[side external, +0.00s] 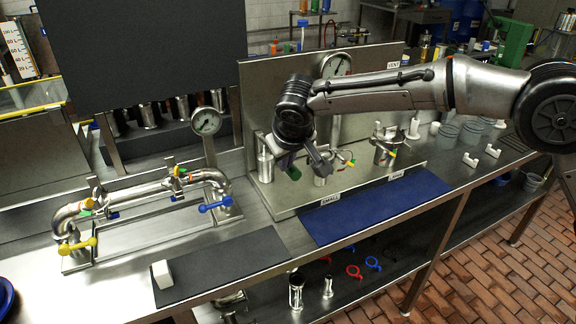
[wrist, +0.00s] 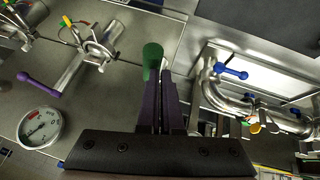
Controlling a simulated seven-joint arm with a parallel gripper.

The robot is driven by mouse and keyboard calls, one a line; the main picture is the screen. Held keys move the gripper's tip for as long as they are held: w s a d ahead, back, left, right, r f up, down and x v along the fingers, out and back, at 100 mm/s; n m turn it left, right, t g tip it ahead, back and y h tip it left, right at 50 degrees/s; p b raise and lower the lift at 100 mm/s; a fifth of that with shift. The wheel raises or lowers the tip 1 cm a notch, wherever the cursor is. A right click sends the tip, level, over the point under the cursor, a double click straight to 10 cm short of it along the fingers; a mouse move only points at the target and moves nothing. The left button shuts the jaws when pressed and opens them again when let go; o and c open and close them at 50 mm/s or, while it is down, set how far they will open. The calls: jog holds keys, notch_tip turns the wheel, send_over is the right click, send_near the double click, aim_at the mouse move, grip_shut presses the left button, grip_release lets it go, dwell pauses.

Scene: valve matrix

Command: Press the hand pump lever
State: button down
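The hand pump seems to be the upright metal cylinder (side external: 265,160) at the left end of the steel panel. A green lever grip (side external: 293,173) shows beside it, just under my gripper (side external: 318,162). In the wrist view the green grip (wrist: 152,58) lies at the tips of my gripper (wrist: 160,80). The purple fingers are together with only a thin gap, and the grip is not clearly between them. I cannot tell whether the fingertips touch the grip. The rest of the lever is mostly hidden in both views.
A pipe loop with blue valve handle (side external: 215,205) and yellow valve handle (side external: 78,246) stands at left. A purple valve handle (wrist: 38,83) and a gauge (wrist: 40,127) show in the wrist view. A blue mat (side external: 375,208) lies clear in front; a white block (side external: 162,274) sits nearer.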

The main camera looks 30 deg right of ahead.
jog(key=s+a+r, duration=0.1)
jog(key=s+r, duration=0.6)
jog(key=shift+s+a, duration=0.3)
dwell(1.0)
jog(key=s+d+r+m, duration=0.1)
jog(key=d+r+m, duration=0.1)
jog(key=d+r, duration=0.3)
jog(key=d+r+m, duration=0.1)
jog(key=d+r, duration=0.2)
jog(key=d, duration=0.5)
jog(key=s+d+r+m, duration=0.1)
jog(key=s+d+r, duration=0.1)
jog(key=s+d, duration=0.8)
jog(key=s+d+f, duration=0.4)
jog(key=s+d, duration=0.1)
jog(key=s, duration=0.6)
jog(key=s+a+f+n+y, duration=0.1)
jog(key=s+a+f+n, duration=0.1)
jog(key=s+f, duration=0.5)
notch_tip(320, 180, down, 3)
jog(key=shift+s+r+n+g+y, duration=0.2)
jog(key=shift+s+n+g+y, duration=0.1)
jog(key=shift+s+y, duration=0.1)
dwell(1.3)
